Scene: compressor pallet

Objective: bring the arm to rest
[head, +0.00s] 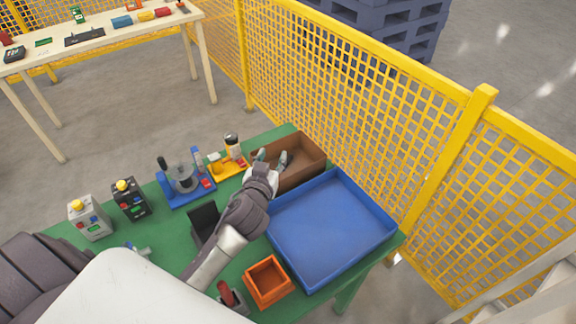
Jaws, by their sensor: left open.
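My left arm reaches from the lower left across the green table (170,262). My left gripper (271,157) is open, with its two fingertips apart over the near left part of the brown bin (308,171). I see nothing between the fingers. Whether the fingertips touch the bin or its inside cannot be told. My right gripper is not in view.
A blue tray (335,232) lies right of my arm, with an orange box (267,283) in front. Blue and yellow fixtures (186,185) and two button boxes (90,218) stand left. A yellow mesh fence (350,100) runs behind the table.

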